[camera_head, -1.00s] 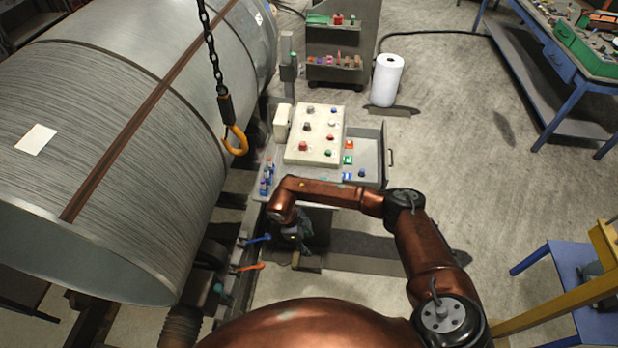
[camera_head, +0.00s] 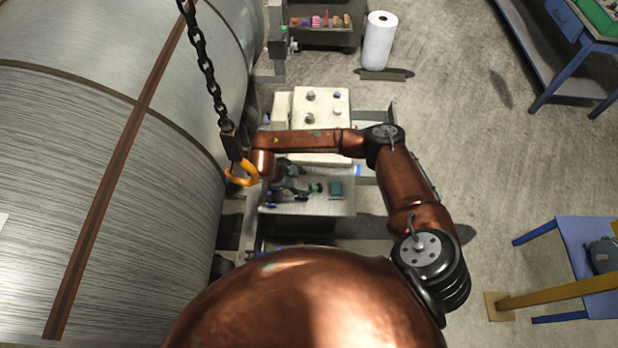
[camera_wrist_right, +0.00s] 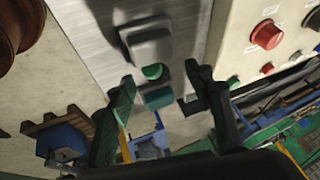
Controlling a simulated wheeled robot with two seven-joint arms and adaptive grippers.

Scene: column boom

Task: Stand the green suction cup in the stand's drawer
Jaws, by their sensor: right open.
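A small green round piece (camera_head: 316,188), seemingly the green suction cup, is on the stand's grey top (camera_head: 325,207). It also shows in the right wrist view (camera_wrist_right: 152,71), between the fingers as seen from the wrist. A teal block (camera_head: 335,189) is close beside it, and it also shows in the wrist view (camera_wrist_right: 158,97). My right gripper (camera_head: 298,185) is open, just left of the green piece in the head view; its spread fingers also show in the wrist view (camera_wrist_right: 160,78). I cannot tell any contact. The stand's drawer (camera_head: 376,117) is open, largely hidden by my right arm. My left gripper is not in view.
A pale control panel (camera_head: 322,107) with buttons stands behind my right arm. A yellow hook (camera_head: 240,176) on a chain hangs beside my right wrist. A large metal cylinder (camera_head: 90,130) fills the left.

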